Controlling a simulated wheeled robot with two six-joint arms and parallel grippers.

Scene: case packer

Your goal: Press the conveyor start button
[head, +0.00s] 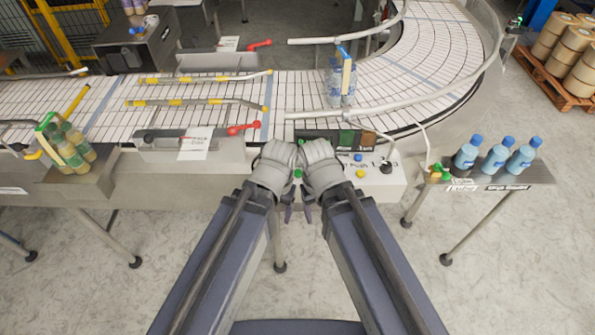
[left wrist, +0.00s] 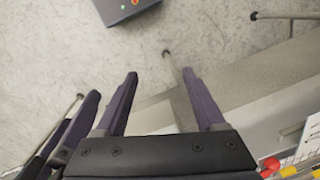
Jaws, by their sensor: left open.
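The control panel (head: 395,180) is a pale box on the conveyor's front side. It carries a blue button (head: 358,157), a yellow button (head: 360,173) and a black knob (head: 386,167). A small green button (head: 298,173) shows between my two wrists, which hide the panel's left part. I cannot read which one is marked start. My left gripper (head: 287,213) points down in front of the panel, apart from the buttons. In the left wrist view its fingers (left wrist: 160,75) are spread and empty. My right gripper (head: 308,213) hangs close beside it, its opening unclear.
The conveyor (head: 230,95) curves away at the back right, with blue bottles (head: 341,85) on it. More blue bottles (head: 495,158) stand on a side shelf at right. Juice bottles (head: 70,148) stand at left. Red levers (head: 244,128) stick out nearby. The floor in front is clear.

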